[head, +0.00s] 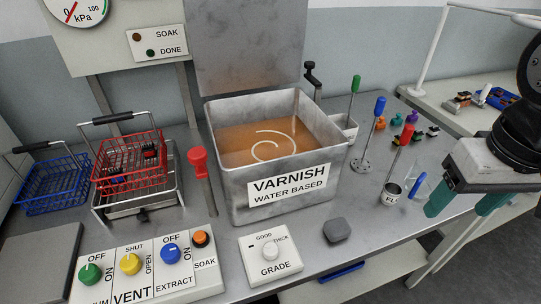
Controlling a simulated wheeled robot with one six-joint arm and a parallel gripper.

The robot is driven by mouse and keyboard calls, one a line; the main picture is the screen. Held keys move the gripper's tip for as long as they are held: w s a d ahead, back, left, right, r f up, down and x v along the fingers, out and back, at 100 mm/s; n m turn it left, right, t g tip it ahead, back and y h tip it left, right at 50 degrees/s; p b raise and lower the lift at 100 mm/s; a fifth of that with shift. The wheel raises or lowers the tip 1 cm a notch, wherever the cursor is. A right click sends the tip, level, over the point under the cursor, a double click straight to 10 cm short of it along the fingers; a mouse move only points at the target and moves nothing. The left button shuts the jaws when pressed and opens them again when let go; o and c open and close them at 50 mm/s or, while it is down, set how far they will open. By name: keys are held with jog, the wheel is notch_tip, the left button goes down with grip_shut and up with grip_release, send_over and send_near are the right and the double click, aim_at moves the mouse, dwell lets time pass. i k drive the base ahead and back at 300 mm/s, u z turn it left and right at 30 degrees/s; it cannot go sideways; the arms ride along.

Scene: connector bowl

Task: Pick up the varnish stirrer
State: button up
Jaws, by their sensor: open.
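Several long-handled tools stand right of the varnish tank (262,205). A blue-handled rod (370,132) ends in a flat perforated disc resting on the bench. A green-handled rod (352,101) stands in a small metal holder (347,133) on the tank's right side. A red-handled tool (399,150) ends at or behind a small marked metal cup (391,195). I cannot tell for sure which is the stirrer; the disc-ended rod looks most like one. My gripper (466,203) is at the right, open and empty, its teal fingers apart, right of these tools.
Orange varnish with a pale swirl fills the open tank. A red lever (199,160), wire baskets (128,160) and a knob panel (145,266) lie left. A grey block (337,230) and a GRADE box (270,254) lie in front. A blue-handled item (417,184) lies near my gripper.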

aim_at(363, 166)
jog(key=k, duration=1.3)
jog(key=z, duration=0.7)
jog(key=i, duration=1.35)
jog(key=u, duration=0.65)
jog(key=i, duration=0.45)
jog(key=u, duration=0.35)
